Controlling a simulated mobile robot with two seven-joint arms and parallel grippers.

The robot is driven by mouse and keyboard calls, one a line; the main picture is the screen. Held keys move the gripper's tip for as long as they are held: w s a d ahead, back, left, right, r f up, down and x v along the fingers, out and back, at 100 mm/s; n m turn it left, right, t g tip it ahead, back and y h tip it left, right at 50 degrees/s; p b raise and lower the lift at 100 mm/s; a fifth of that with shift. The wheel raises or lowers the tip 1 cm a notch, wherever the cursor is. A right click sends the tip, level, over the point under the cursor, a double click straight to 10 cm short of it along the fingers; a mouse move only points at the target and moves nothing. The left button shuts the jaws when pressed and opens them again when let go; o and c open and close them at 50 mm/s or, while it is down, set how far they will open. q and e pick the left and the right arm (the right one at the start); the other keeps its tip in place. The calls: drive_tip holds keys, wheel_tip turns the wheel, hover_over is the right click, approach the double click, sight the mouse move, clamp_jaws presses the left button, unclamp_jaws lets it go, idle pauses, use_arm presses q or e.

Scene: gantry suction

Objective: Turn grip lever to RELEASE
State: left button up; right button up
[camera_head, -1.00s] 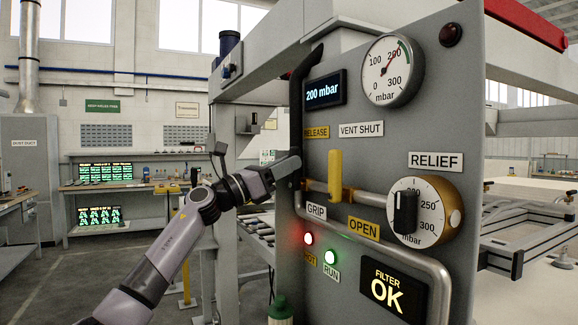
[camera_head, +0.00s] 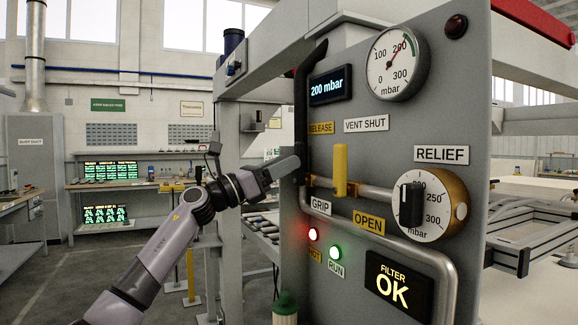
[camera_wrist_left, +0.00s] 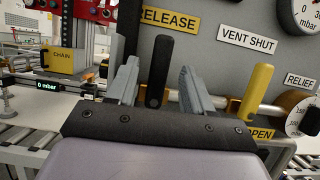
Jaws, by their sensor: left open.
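The grip lever (camera_wrist_left: 157,70) is a black handle, standing upright below the yellow RELEASE label (camera_wrist_left: 168,19) in the left wrist view. My left gripper (camera_wrist_left: 158,78) is open, with one finger on each side of the lever and visible gaps between. In the head view the left gripper (camera_head: 290,166) is at the left edge of the grey panel (camera_head: 375,150) and hides most of the lever. The RELEASE label (camera_head: 321,128) is above it and the GRIP label (camera_head: 320,206) below. My right gripper is not in view.
A yellow vent lever (camera_head: 340,170) stands upright to the right, above the OPEN label (camera_head: 369,222). A dark pipe (camera_head: 302,95) runs down the panel's left side. The relief dial (camera_head: 440,200) is farther right. The display (camera_head: 327,86) reads 200 mbar.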

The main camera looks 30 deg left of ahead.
use_arm(q)
drive_tip(key=shift+b+v, duration=0.75)
drive_tip(key=shift+v, duration=1.75)
